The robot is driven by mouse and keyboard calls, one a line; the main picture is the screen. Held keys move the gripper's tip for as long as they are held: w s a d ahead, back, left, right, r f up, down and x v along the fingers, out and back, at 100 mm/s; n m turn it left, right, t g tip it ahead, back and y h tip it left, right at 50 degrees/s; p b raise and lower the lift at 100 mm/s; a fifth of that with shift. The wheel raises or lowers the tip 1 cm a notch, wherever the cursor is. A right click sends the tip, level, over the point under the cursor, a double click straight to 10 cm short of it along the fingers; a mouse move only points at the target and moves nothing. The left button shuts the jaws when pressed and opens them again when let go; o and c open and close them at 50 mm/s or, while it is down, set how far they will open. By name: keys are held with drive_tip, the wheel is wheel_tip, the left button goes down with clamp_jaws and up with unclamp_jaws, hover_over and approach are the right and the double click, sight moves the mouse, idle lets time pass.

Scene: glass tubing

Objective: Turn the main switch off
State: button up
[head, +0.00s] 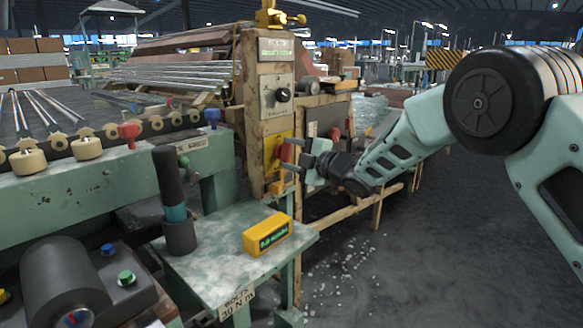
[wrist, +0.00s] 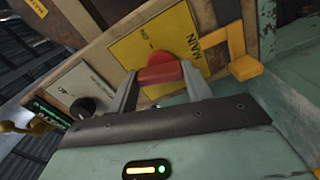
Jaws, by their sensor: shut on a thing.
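The main switch is a red handle (wrist: 160,74) on a yellow plate (wrist: 165,38) marked "MAIN", fixed to a worn wooden post (head: 255,120). In the head view, the red handle (head: 287,152) shows at the plate's right side, just in front of my gripper (head: 291,156). In the wrist view, my gripper (wrist: 159,82) has one finger on each side of the handle and is shut on it. The fingers cover part of the handle and the lower plate. I cannot tell which position the handle points to.
A black rotary knob (head: 283,95) on a pale plate sits higher on the post. A yellow display box (head: 267,235) and a dark upright cylinder (head: 172,200) stand on the green table (head: 215,275) in front. A yellow bracket (wrist: 245,66) is close to my gripper. Open floor lies at right.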

drive_tip(key=shift+f+n+b, duration=0.15)
drive_tip(key=shift+n+b, duration=1.35)
drive_tip(key=shift+n, duration=0.1)
drive_tip(key=o, duration=1)
drive_tip(key=p+v, duration=0.1)
drive_tip(key=v, duration=1.6)
drive_tip(key=shift+s+d+p, duration=0.15)
drive_tip(key=shift+s+p, duration=0.1)
drive_tip(key=shift+p, duration=0.05)
